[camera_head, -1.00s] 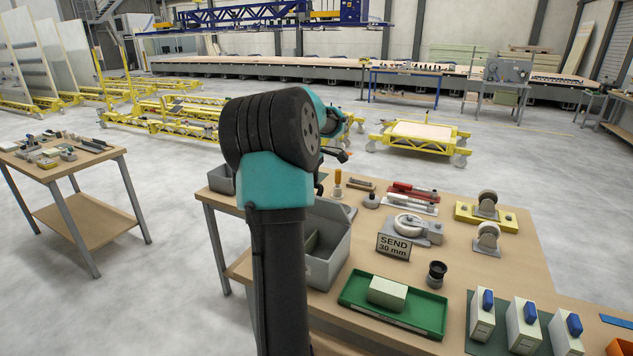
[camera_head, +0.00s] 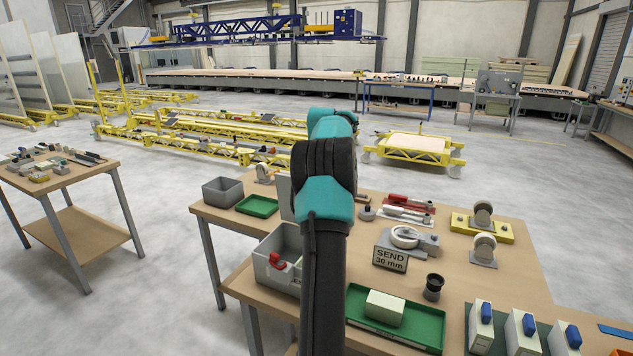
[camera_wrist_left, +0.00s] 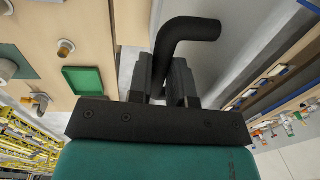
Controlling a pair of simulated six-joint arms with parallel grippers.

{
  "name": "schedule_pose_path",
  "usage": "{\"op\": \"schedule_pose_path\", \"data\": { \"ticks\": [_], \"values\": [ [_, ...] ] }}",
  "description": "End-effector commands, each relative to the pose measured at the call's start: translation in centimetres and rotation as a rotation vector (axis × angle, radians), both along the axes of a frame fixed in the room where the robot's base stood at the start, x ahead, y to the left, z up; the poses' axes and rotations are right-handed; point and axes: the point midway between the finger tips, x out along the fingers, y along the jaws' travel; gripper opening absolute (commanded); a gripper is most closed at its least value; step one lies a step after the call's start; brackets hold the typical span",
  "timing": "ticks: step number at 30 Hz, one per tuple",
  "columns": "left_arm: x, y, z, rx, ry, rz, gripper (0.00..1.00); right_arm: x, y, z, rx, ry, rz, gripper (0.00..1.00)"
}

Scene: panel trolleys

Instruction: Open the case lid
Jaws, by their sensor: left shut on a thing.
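The case is an open grey box (camera_head: 273,283) on the near part of the workbench in the head view, its right side hidden by my left arm. A red piece shows inside it. A grey upright panel (camera_head: 285,198), apparently the lid, stands behind it, mostly hidden by the arm. In the left wrist view my left gripper (camera_wrist_left: 174,82) is shut on a black bent handle (camera_wrist_left: 190,32). A grey surface (camera_wrist_left: 232,45) lies beside the handle; I cannot tell whether it is lid or case. The gripper is hidden in the head view. My right gripper is out of view.
Behind the case stand a grey bin (camera_head: 222,191) and a small green tray (camera_head: 257,206). Right of the arm are a green tray (camera_head: 420,333) with a pale block (camera_head: 385,307), a black cup (camera_head: 433,287) and a "SEND 30 mm" sign (camera_head: 390,259).

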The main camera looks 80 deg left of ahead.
Motion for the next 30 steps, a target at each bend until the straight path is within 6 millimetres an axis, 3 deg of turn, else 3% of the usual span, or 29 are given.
{"op": "schedule_pose_path", "data": {
  "ticks": [18,19,26,30],
  "values": [
    [0.71,0.9,-0.44,-0.002,0.0,0.0,0.0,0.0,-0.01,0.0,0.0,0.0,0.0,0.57],
    [0.71,0.9,-0.44,-0.003,0.001,0.0,0.21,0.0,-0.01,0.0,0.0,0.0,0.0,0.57],
    [0.68,0.88,-0.37,-0.002,0.0,0.0,0.43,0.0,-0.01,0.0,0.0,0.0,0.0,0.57],
    [0.68,0.88,-0.33,-0.002,0.001,0.0,0.44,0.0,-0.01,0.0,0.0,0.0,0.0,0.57]
  ]
}}
